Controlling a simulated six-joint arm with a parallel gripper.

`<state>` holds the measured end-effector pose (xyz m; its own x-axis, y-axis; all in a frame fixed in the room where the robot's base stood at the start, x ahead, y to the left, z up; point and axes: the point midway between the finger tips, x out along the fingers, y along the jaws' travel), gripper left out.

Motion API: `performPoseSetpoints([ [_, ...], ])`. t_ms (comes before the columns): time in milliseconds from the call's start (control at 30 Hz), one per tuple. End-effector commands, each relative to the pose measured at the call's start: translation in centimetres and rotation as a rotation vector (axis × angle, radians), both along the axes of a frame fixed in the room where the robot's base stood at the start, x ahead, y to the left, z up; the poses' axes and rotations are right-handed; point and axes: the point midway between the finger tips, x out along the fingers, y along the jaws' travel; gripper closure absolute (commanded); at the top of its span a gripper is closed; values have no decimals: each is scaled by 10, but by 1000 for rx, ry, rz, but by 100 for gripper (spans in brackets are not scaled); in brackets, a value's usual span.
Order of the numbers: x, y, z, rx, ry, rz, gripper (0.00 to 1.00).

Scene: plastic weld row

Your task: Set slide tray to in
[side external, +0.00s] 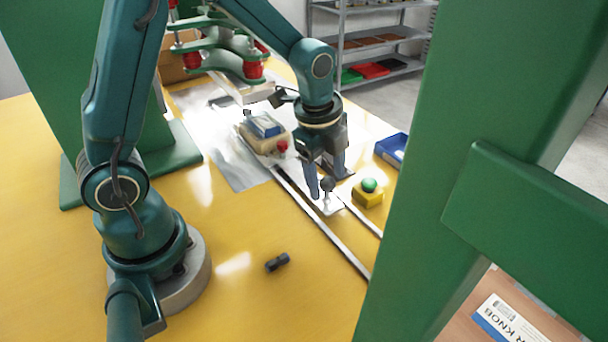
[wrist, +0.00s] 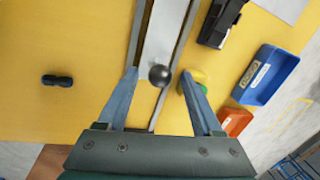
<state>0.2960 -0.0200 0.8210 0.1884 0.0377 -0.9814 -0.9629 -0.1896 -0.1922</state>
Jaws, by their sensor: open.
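The slide tray is a pale metal plate (side external: 331,207) lying between two rails, with a dark round knob (side external: 327,184) standing near its front end. In the wrist view the tray (wrist: 165,30) runs up the picture from the knob (wrist: 159,75). A beige and blue part with a red knob (side external: 265,134) sits farther back along the tray line. My gripper (side external: 326,180) points down at the knob. In the wrist view its open fingers (wrist: 159,74) stand on either side of the knob, with gaps visible; I cannot tell their exact height against it.
A yellow box with a green button (side external: 369,190) stands just right of the rails (side external: 330,236). A blue bin (side external: 391,150) and an orange bin (wrist: 235,122) lie farther right. A small dark object (side external: 277,262) lies left of the rails. A green press (side external: 230,55) stands behind.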

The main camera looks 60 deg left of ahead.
Motion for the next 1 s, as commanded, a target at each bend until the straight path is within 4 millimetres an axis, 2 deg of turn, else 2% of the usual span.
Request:
performPoseSetpoints([
  [267,0,0,-3,0,0,2,33],
  [300,0,0,-3,0,0,2,40],
  [367,0,0,-3,0,0,2,63],
  [400,0,0,-3,0,0,2,79],
  [467,0,0,-3,0,0,2,100],
  [1000,0,0,-2,0,0,2,100],
])
